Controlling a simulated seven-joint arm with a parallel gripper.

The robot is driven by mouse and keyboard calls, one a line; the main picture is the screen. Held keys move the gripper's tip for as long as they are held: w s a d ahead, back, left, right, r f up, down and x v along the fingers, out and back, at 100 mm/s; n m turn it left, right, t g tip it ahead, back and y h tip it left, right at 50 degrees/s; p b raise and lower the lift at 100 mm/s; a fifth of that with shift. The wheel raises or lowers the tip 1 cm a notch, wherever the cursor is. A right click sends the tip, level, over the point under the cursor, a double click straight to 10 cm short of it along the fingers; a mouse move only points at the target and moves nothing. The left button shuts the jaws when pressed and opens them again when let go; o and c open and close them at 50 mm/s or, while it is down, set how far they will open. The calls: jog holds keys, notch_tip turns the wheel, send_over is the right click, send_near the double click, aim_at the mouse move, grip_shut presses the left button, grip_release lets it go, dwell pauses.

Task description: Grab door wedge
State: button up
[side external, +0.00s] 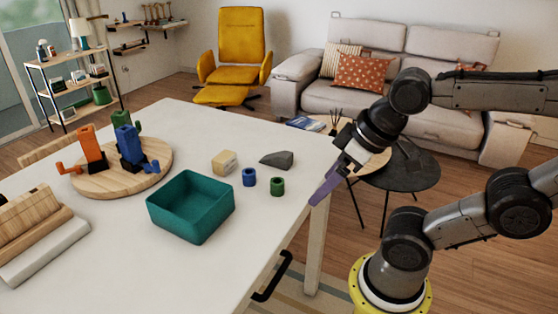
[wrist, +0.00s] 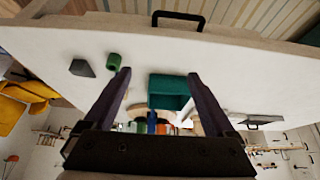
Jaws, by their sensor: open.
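The door wedge (side external: 277,159) is a dark grey sloped block lying on the white table near its far right edge. In the wrist view the wedge (wrist: 82,68) shows left of my fingers. My gripper (side external: 322,192) hangs beside the table's right edge, right of the wedge and apart from it. In the wrist view my gripper (wrist: 158,75) has its two purple fingers spread wide with nothing held between them.
Close to the wedge stand a green cylinder (side external: 277,187), a blue cylinder (side external: 249,177) and a cream block (side external: 224,162). A teal bin (side external: 160,213) sits nearer the front. A round wooden board (side external: 95,184) holds colored figures. A sofa (side external: 300,65) stands beyond.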

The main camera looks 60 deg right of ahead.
jog(key=w+r+n, duration=0.4)
jog(key=w+r, duration=0.1)
jog(key=w, duration=0.1)
jog(key=m+g, duration=0.1)
jog(key=m, duration=0.3)
send_over(280, 153)
jog(key=s, duration=0.5)
notch_tip(280, 153, down, 9)
jog(key=x, duration=0.6)
jog(key=shift+a+f, duration=0.1)
jog(key=shift+f, duration=0.35)
jog(key=shift+w+x, duration=0.2)
jog(key=shift+x, duration=2.8)
jog(key=shift+r, duration=0.1)
grip_shut()
